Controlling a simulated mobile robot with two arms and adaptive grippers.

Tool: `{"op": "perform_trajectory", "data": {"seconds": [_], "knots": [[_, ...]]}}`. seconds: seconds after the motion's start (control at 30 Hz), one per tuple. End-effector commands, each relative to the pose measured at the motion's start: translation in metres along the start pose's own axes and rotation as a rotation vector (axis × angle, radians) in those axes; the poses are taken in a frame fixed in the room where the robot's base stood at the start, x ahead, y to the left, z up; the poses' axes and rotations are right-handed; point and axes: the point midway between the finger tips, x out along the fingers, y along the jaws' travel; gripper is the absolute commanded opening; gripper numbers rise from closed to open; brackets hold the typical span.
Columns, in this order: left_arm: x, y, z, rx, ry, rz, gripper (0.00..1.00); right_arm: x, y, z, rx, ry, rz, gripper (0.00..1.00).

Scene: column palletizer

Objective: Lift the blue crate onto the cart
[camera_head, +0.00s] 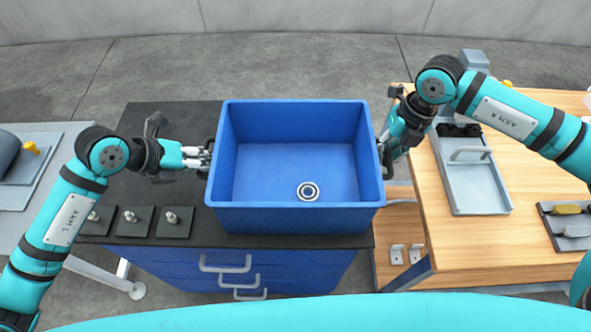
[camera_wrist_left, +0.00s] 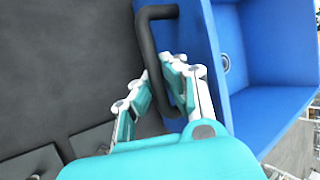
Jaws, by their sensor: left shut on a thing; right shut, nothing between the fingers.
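The blue crate (camera_head: 295,160) is upright over the black top of the blue drawer cart (camera_head: 185,120). Its right side reaches past the cart's edge; I cannot tell whether it rests on the top or hangs just above. A metal ring (camera_head: 308,191) lies inside. My left gripper (camera_head: 207,158) is shut on the crate's black left handle. In the left wrist view the fingers (camera_wrist_left: 168,85) close around the handle bar (camera_wrist_left: 146,45). My right gripper (camera_head: 386,152) is at the crate's right handle, shut with nothing between its fingers; the arm partly hides the contact.
Black plates (camera_head: 174,221) with metal knobs sit at the cart's front left. A wooden table (camera_head: 450,230) with a grey tray (camera_head: 470,175) stands close on the right, past a narrow gap. A grey surface (camera_head: 45,150) is at the left.

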Motion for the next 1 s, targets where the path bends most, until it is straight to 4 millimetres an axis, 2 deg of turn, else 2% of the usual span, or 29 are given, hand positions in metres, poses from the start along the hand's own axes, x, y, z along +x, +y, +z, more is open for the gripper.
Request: {"op": "perform_trajectory", "data": {"seconds": [0.37, 0.8, 1.0], "knots": [[-0.003, 0.0, 0.002, -0.004, -0.003, 0.004, 0.0, -0.005, -0.001, 0.001, 0.002, -0.004, -0.002, 0.0], [-0.035, -0.022, 0.016, -0.005, -0.004, 0.005, 0.0, -0.044, 0.006, 0.001, 0.003, -0.004, -0.003, 0.0], [-0.041, -0.026, 0.018, -0.005, -0.004, 0.006, 0.0, -0.052, 0.007, 0.001, 0.003, -0.003, -0.004, 0.0]]}}
